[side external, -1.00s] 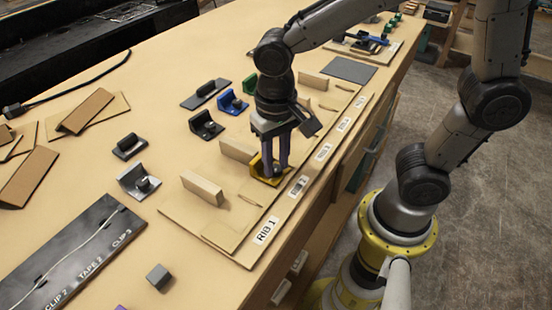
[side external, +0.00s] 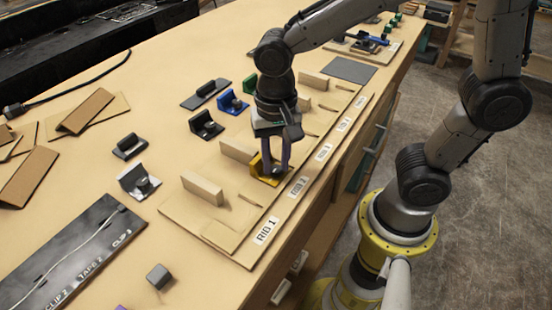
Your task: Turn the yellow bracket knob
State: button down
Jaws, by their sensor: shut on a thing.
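The yellow bracket (side external: 257,167) sits on the tan rib board, behind the label strip near RIB 2. My gripper (side external: 271,168) points straight down over it, with its purple fingers reaching into the bracket. The fingers are shut on the bracket's knob, which is mostly hidden between and behind them. The bracket looks upright and rests on the board.
Wooden blocks (side external: 203,189) stand on the board on both sides of the bracket. Black (side external: 206,125), blue (side external: 232,102) and silver (side external: 139,181) brackets stand to the left.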

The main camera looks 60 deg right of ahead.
aim_at(276, 168)
jog(key=shift+w+r, duration=0.2)
jog(key=shift+r, duration=0.05)
jog(key=c, duration=0.9)
grip_release()
jog(key=shift+s+f, duration=0.1)
notch_tip(276, 168, up, 14)
jog(key=shift+d+f, duration=0.1)
